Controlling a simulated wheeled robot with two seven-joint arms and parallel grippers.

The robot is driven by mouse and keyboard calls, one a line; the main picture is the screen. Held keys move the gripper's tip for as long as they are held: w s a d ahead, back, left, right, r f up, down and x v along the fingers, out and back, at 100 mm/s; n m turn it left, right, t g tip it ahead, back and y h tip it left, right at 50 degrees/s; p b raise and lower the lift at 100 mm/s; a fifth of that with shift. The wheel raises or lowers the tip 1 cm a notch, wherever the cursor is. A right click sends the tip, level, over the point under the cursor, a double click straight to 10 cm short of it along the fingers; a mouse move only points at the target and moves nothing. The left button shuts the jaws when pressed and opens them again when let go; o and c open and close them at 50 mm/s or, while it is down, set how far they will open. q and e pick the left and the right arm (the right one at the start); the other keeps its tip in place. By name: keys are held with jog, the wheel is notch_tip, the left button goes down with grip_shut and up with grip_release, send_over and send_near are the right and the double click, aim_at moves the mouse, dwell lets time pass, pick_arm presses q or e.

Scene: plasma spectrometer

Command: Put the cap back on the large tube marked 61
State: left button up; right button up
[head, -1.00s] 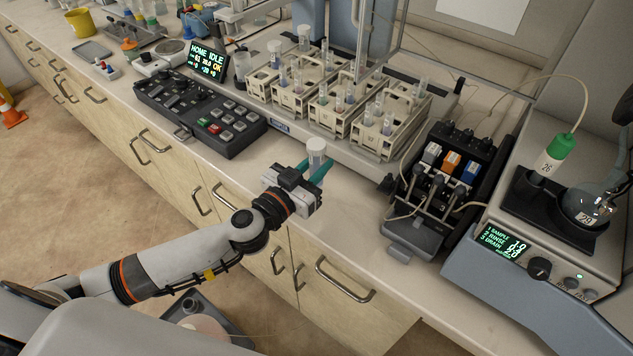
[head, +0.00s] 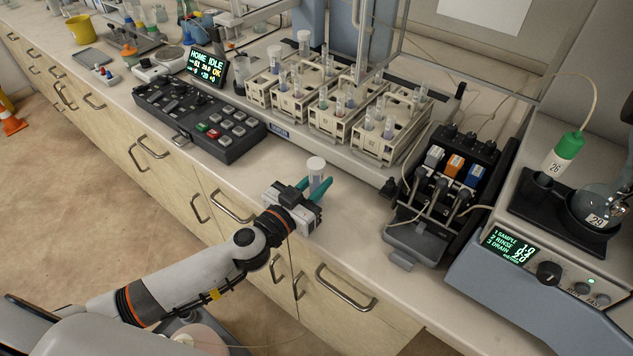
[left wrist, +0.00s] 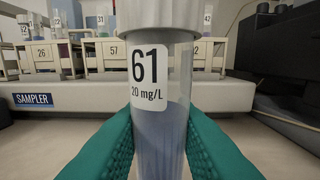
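The large tube marked 61 (left wrist: 160,140) stands upright between the green fingers of my left gripper (left wrist: 160,150). It holds bluish liquid and its label faces the wrist camera. A pale cap (left wrist: 160,18) covers its top, wider than the tube; whether it is fully seated I cannot tell. In the head view the white cap (head: 316,163) tops the tube (head: 317,181), held by my left gripper (head: 316,188) above the bench's front part. The gripper is shut on the tube. The tube's lower end is hidden. My right gripper is out of view.
The sampler racks (head: 372,146) with several tubes stand behind the gripper. A control keypad (head: 200,120) is to the left, a pump unit (head: 450,180) to the right. Bare bench (head: 350,215) lies between gripper and pump.

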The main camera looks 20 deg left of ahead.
pick_arm(q)
jog(key=o, duration=0.5)
jog(key=shift+c, duration=0.2)
jog(key=shift+r, duration=0.2)
jog(key=b+v, duration=0.1)
jog(key=v, duration=1.1)
jog(key=shift+b, duration=0.35)
